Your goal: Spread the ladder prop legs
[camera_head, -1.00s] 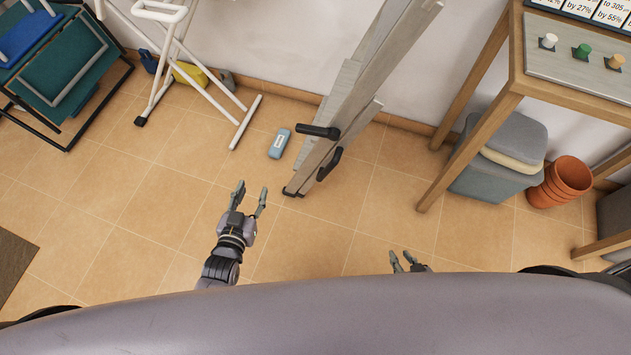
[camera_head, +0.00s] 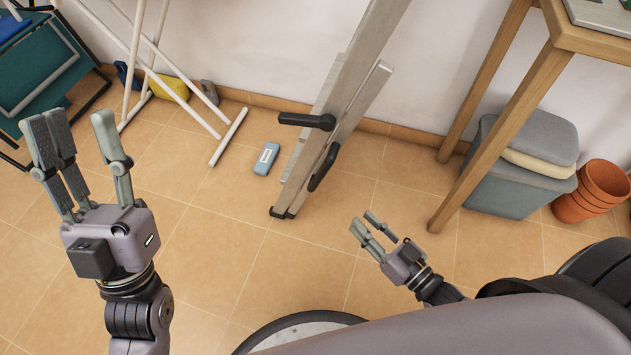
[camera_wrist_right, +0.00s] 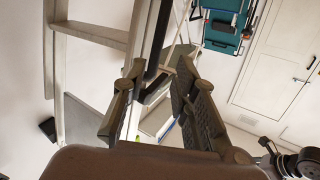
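The grey folding ladder (camera_head: 366,60) leans at a slant near the wall in the head view, its legs close together. Two black handles stick out from its sides, an upper one (camera_head: 307,121) and a lower one (camera_head: 324,168). My left gripper (camera_head: 76,128) is open and empty, well to the left of the ladder. My right gripper (camera_head: 364,218) is open and empty, low and to the right of the ladder's foot. In the right wrist view its spread fingers (camera_wrist_right: 160,72) frame part of the ladder, whose rung (camera_wrist_right: 92,35) shows at upper left.
A blue-grey box (camera_head: 266,158) lies on the tiles left of the ladder. A white rack (camera_head: 230,137) stands at upper left. A wooden table (camera_head: 498,125), a grey bin (camera_head: 515,190) and orange pots (camera_head: 598,190) are at right. The floor in front is clear.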

